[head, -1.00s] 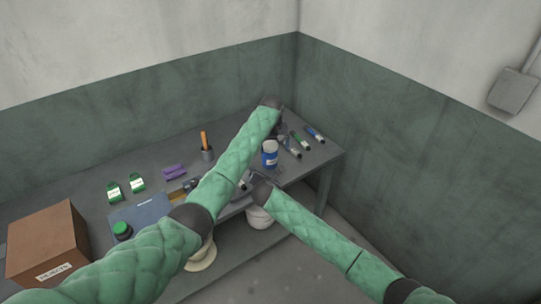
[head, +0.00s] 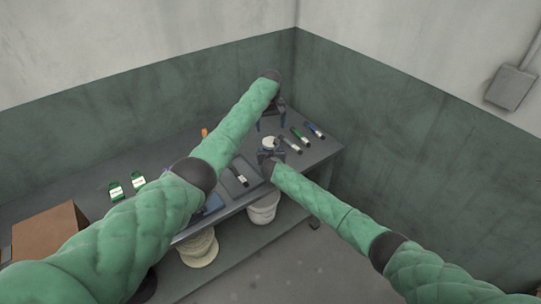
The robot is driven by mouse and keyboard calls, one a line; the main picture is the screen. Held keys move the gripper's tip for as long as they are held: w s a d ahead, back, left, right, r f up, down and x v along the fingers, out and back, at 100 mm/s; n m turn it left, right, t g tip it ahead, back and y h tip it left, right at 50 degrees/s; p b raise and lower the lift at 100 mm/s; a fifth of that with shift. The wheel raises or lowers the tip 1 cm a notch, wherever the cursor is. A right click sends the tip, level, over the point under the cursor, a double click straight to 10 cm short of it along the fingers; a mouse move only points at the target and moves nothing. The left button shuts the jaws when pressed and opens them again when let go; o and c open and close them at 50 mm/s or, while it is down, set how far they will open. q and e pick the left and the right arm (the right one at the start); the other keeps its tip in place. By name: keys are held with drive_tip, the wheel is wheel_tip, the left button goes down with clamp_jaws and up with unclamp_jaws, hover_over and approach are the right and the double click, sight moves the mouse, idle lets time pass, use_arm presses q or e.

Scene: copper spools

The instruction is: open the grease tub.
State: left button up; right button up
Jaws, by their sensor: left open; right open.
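The grease tub appears to be the small tub with the white lid (head: 269,142) near the right end of the bench. Its lower part is mostly hidden behind my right gripper. My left gripper (head: 271,122) is open, pointing down just above and behind the lid, apart from it as far as I can tell. My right gripper (head: 270,152) is open at the tub's near side, with its fingers beside the body. Whether they touch the tub is hard to see.
Several markers, one green (head: 300,135) and one blue (head: 315,131), lie right of the tub. A brown box (head: 45,235) stands far left. Pale buckets (head: 263,212) sit below the bench. Walls close in behind and right.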

drive_tip(key=shift+x, duration=0.9)
drive_tip(key=shift+c, duration=0.4)
